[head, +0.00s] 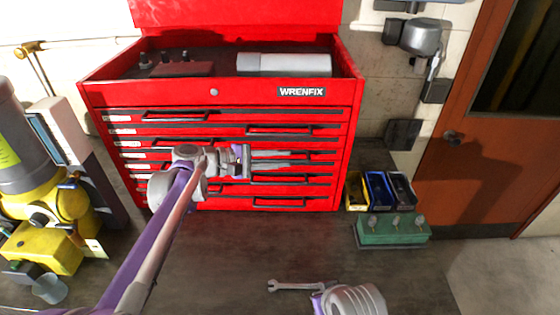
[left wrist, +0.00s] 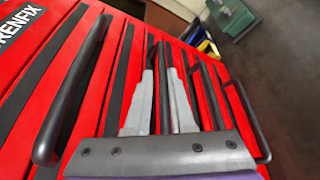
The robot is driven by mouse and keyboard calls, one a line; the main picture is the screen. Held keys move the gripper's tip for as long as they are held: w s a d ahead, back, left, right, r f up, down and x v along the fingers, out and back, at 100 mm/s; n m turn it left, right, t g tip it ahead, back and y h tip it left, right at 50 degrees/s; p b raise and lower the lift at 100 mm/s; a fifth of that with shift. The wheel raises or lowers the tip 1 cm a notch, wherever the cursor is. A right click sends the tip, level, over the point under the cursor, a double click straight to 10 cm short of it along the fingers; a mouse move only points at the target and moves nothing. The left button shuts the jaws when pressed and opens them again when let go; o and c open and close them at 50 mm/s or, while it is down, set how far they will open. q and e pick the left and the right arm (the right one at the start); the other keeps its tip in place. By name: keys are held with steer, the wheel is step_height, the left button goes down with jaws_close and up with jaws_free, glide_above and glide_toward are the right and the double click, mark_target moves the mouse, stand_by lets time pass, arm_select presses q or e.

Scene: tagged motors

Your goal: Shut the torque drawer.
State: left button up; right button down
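The red WRENFIX tool chest (head: 230,101) stands at the back in the head view, with several drawers and black bar handles. Small labels run down its left side, too small to read, so I cannot tell which is the torque drawer. No drawer visibly stands far out. My left gripper (head: 272,158) is in front of the right-hand handles, fingers toward the chest. In the left wrist view its two grey fingers (left wrist: 160,92) are apart, with a dark bar handle (left wrist: 161,60) showing between them; I cannot tell whether they touch it. My right gripper's fingers are not clearly seen.
The chest's open top holds a white cylinder (head: 284,64). Small bins (head: 380,190) and a green block (head: 392,231) stand at its right. A wrench (head: 292,286) lies in front, beside my right arm. A yellow and grey machine (head: 45,205) stands left.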

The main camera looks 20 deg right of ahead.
arm_select(q)
steer(key=o, duration=0.3)
steer(key=b+v, duration=0.1)
steer(key=v, duration=1)
stand_by(0.4)
steer(key=s+a+f+m+t+y, duration=0.1)
steer(key=s+a+f+m+y, duration=0.1)
steer(key=s+a+f+y, duration=0.3)
steer(key=s+a+f+m+t+y, duration=0.2)
steer(key=s+a+f+y, duration=0.3)
steer(key=s+a+f, duration=0.5)
steer(key=s+a+f+m+t+y, duration=0.1)
steer(key=s+a+f+m+y, duration=0.2)
steer(key=s, duration=0.9)
steer(key=shift+s+a+f+t+y, duration=0.15)
steer(key=shift+a+f+y, duration=0.5)
steer(key=shift+a+f, duration=0.5)
steer(key=shift+s+a+f+t+y, duration=0.15)
steer(key=shift+a+f+y, duration=0.5)
steer(key=shift+a+f, duration=0.5)
